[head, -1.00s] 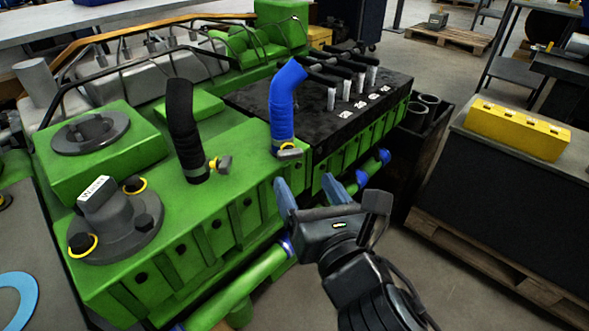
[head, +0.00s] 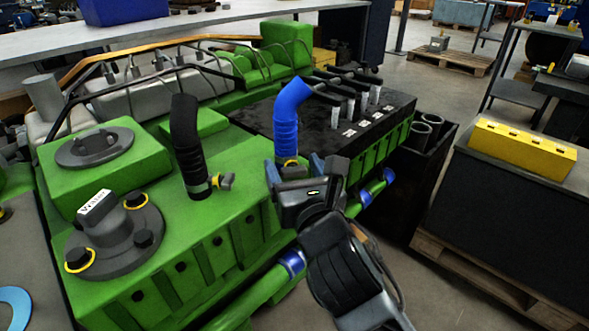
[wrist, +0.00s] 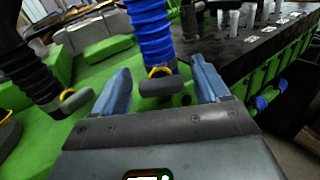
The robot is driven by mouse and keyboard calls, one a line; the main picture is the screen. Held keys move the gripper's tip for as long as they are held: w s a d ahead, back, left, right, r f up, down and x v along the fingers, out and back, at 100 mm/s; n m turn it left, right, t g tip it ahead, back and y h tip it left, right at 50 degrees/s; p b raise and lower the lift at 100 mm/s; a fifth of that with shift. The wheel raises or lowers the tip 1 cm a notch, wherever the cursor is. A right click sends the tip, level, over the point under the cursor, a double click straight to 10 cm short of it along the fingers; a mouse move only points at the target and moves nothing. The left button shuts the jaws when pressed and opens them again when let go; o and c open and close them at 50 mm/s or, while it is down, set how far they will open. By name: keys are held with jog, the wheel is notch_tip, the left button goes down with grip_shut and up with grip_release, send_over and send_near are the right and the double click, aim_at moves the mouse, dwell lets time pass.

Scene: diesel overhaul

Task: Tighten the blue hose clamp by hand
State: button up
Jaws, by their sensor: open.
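The blue hose (head: 285,118) stands on the green engine, with a yellow-and-grey clamp at its foot. In the wrist view the clamp's yellow band (wrist: 160,72) circles the base of the blue hose (wrist: 150,32), and its grey thumb piece (wrist: 161,87) points toward me. My gripper (head: 295,172) is open; its two blue fingers show in the wrist view (wrist: 164,88), one on each side of the thumb piece, with gaps visible. In the head view my gripper hides most of the clamp.
A black hose (head: 186,145) with its own clamp (head: 222,181) stands to the left on the green engine (head: 130,255). A black block with upright injectors (head: 350,108) lies behind right. A yellow case (head: 523,148) sits on a bench at right.

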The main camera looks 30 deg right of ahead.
jog(key=c, duration=1)
jog(key=shift+m, duration=0.3)
jog(key=shift+r+m+p, duration=0.1)
jog(key=shift+m+p, duration=1)
jog(key=shift+m, duration=0.1)
jog(key=shift+s+d+f+m+p, duration=0.1)
jog(key=shift+m+p, duration=0.2)
jog(key=shift+m, duration=0.85)
jog(key=shift+d+f+m+p, duration=0.1)
jog(key=shift+m+p, duration=0.15)
jog(key=shift+m, duration=0.9)
jog(key=o, duration=1)
